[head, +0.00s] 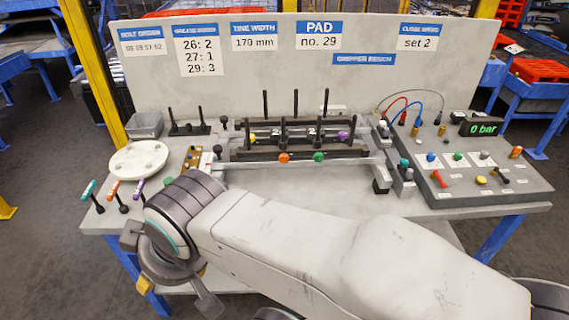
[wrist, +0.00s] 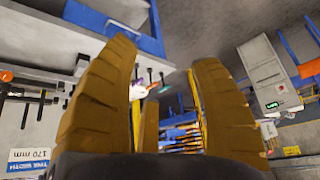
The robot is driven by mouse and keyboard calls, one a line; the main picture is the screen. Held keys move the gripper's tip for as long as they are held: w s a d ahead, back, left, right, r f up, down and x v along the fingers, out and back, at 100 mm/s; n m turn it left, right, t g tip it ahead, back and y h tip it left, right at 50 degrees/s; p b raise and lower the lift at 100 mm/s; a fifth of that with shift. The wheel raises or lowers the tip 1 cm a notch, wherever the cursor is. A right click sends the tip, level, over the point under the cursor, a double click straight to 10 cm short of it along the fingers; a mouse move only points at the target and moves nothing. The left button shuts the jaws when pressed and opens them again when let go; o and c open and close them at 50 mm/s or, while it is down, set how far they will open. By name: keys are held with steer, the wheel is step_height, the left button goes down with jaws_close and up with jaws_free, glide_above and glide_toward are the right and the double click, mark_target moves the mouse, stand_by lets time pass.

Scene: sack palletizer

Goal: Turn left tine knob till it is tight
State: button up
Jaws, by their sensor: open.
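The tine fixture (head: 300,150) stands mid-bench, with upright black rods on dark rails. An orange knob (head: 284,158) and a green knob (head: 319,157) sit on its front rail, orange on the left. A black knob (head: 217,149) is at the fixture's left end. No label shows which is the left tine knob, and how tight any knob is cannot be seen. My gripper (head: 172,275) is low at the bench's front left edge, apart from the fixture. In the wrist view my gripper (wrist: 164,60) has its two brown fingers spread, with nothing held between them.
A round white plate (head: 139,158) and several colored-handled tools (head: 114,190) are at the bench's left. A control panel (head: 470,175) with hoses and a 0 bar display (head: 484,128) is at right. A signboard (head: 300,85) stands behind. My arm crosses the front edge.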

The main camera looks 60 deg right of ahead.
mark_target(284, 159)
steer(key=w+d+f+m+t+h+b, duration=0.1)
steer(key=w+d+f+m+h+b, duration=0.1)
steer(key=w+d+f+b, duration=0.45)
steer(key=w+d+f+m+t+h+b, duration=0.2)
steer(key=w+d+h+b, duration=0.15)
steer(key=d+b, duration=0.55)
steer(key=w+d+f+m+t+h+b, duration=0.1)
steer(key=w+d+f+m+b, duration=0.1)
steer(key=w+d+f+b, duration=0.45)
steer(key=shift+s+d+f+m+g+h+b, duration=0.25)
steer(key=shift+s+d+f+m+h+b, duration=0.8)
steer(key=shift+d+b, duration=3.25)
steer(key=shift+s+d+f+m+g+h+b, duration=0.45)
steer(key=shift+s+d+f+h+b, duration=1.25)
steer(key=shift+d, duration=4.65)
steer(key=shift+s+d+f+m+g+h+b, duration=0.1)
steer(key=shift+s+d+f+m+h+b, duration=0.9)
steer(key=shift+d+b, duration=3.55)
steer(key=shift+h, duration=0.7)
steer(key=shift+p+x, duration=1)
steer(key=shift+x, duration=1.15)
steer(key=shift+c, duration=0.4)
jaws_close()
